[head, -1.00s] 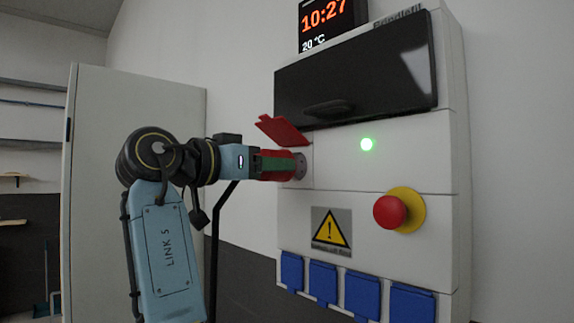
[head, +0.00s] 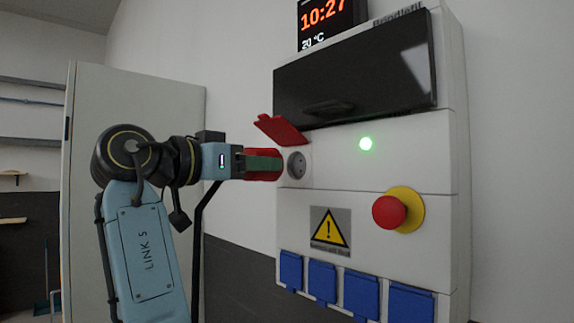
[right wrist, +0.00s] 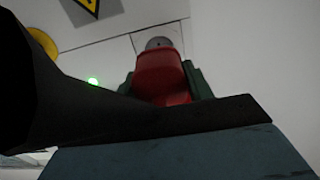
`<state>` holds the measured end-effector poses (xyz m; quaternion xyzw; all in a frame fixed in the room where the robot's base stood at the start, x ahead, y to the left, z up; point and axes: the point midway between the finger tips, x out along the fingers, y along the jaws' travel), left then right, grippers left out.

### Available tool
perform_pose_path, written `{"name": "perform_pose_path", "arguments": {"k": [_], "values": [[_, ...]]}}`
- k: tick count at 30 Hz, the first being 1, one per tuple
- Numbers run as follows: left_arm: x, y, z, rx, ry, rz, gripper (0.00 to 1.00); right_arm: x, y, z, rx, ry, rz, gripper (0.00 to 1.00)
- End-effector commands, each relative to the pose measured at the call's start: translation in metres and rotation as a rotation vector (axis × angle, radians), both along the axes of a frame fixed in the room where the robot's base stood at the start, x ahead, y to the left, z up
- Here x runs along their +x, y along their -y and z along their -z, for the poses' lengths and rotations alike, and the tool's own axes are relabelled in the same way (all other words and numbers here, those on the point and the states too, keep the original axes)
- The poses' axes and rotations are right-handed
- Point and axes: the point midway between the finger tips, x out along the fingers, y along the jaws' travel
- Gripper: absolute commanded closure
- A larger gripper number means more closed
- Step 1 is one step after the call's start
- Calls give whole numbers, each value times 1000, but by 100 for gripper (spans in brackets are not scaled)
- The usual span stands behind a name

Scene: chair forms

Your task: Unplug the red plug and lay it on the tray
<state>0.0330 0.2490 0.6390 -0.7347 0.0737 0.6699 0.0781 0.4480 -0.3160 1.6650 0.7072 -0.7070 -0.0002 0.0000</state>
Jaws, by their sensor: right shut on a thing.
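The red plug (head: 278,165) is held in my right gripper (head: 262,164), just left of the round grey socket (head: 296,165) on the white panel. A narrow gap seems to show between the plug's front and the socket. The red socket lid (head: 281,130) stands open above it. In the right wrist view the plug (right wrist: 162,75) sits between the green fingers, with the socket (right wrist: 158,43) beyond it. The tray is not in view. My left gripper is not in view.
The panel (head: 380,165) carries a green light (head: 365,143), a red stop button (head: 390,211) on yellow, a warning sign (head: 330,230) and blue covers (head: 361,295). A dark window flap (head: 355,80) is above. A pale cabinet (head: 130,100) stands behind my arm.

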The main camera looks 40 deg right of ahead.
Motion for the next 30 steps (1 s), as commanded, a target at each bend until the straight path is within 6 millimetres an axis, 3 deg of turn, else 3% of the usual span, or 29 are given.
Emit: {"name": "perform_pose_path", "arguments": {"k": [7, 21, 30], "values": [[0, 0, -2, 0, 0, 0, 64, 0, -9, -1, -2, 0, -1, 86], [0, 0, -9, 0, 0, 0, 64, 0, -46, -1, -1, 0, -1, 86], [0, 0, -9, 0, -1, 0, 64, 0, -50, 0, -1, 1, 0, 86]]}}
